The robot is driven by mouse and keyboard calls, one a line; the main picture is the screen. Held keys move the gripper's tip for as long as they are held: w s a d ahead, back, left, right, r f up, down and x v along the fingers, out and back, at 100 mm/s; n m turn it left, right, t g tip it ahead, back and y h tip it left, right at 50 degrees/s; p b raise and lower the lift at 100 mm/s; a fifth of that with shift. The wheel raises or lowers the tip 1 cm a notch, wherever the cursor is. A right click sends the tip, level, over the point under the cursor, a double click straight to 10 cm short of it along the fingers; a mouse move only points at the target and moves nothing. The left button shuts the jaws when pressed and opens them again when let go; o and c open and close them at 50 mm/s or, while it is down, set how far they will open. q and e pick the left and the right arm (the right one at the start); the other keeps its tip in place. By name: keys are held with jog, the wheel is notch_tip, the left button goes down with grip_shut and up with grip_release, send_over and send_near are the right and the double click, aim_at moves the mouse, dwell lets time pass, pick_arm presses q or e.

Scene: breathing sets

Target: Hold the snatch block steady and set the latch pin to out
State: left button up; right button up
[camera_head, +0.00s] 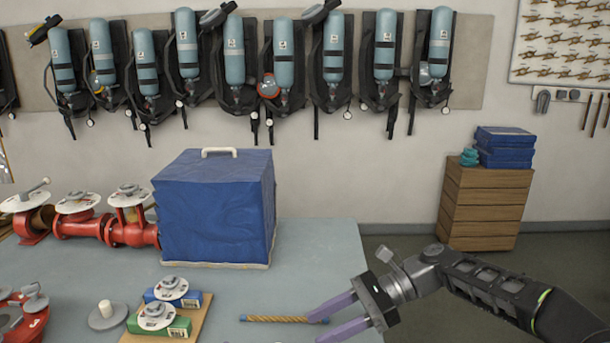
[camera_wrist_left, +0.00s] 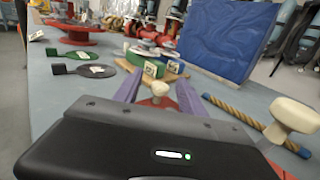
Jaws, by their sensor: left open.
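In the left wrist view my left gripper (camera_wrist_left: 156,86) is open, its two purple fingers apart. Between and below them is a red part with a pale knob (camera_wrist_left: 160,89), partly hidden by the gripper body. A cream-headed handle (camera_wrist_left: 294,114) stands on a red part at the right edge, close beside the gripper. I cannot tell for certain which piece is the snatch block or its latch pin. My left gripper is outside the head view. My right gripper (camera_head: 318,318) is open over the table's right part, its fingers near the blue end of a rope.
A blue covered box (camera_head: 215,210) stands on the grey table (camera_head: 310,255). A short rope (camera_head: 280,319) lies in front. Red pipe fittings (camera_head: 80,226) and a board (camera_head: 194,318) with blue and green blocks are at left. Bare table lies between box and rope.

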pick_arm(q)
jog(key=v, duration=1.1)
jog(key=shift+s+d, duration=0.25)
jog(key=shift+s, duration=0.05)
jog(key=shift+s+d, duration=0.1)
